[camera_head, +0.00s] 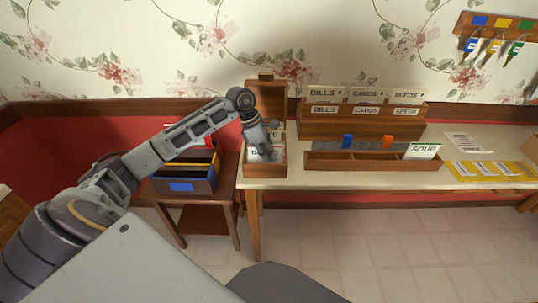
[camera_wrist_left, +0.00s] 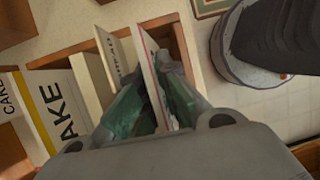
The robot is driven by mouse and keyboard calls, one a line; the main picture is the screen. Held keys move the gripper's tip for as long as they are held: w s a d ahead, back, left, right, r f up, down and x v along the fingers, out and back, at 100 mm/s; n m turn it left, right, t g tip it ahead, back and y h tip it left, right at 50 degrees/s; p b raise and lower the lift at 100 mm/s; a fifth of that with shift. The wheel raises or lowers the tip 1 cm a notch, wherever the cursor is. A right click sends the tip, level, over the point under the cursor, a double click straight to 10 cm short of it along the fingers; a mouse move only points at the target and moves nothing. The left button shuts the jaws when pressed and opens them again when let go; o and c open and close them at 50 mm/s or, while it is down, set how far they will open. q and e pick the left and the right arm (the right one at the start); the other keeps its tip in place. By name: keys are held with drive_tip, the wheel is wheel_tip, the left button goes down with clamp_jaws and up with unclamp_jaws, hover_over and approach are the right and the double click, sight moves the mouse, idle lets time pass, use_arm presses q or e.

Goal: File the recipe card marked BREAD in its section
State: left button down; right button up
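The wooden recipe box (camera_head: 279,172) stands open at the left end of the table, lid raised. My left gripper (camera_head: 268,155) points down into it. In the left wrist view, the gripper's green fingertips (camera_wrist_left: 155,110) close on both sides of a white card with a red stripe (camera_wrist_left: 150,72). The card stands upright between box walls; its face is turned away, so I cannot read BREAD on it. Beside it are cream dividers (camera_wrist_left: 112,55) and a card with a yellow stripe reading AKE (camera_wrist_left: 50,110). The head view shows only part of a label in the box. My right gripper is not in view.
A card marked SOUP (camera_head: 423,150) stands in a long wooden tray (camera_head: 350,164). Behind it is a rack (camera_head: 350,126) labelled BILLS, CARDS and SEEDS. A dark file bin (camera_head: 185,184) sits on a side table at left. Yellow sheets (camera_head: 490,170) lie at right.

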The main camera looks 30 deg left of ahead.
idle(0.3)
use_arm(q)
drive_tip(key=c, duration=1.6)
unclamp_jaws()
drive_tip(key=shift+s, duration=0.1)
drive_tip(key=shift+o, duration=0.2)
drive_tip(key=shift+r, duration=0.15)
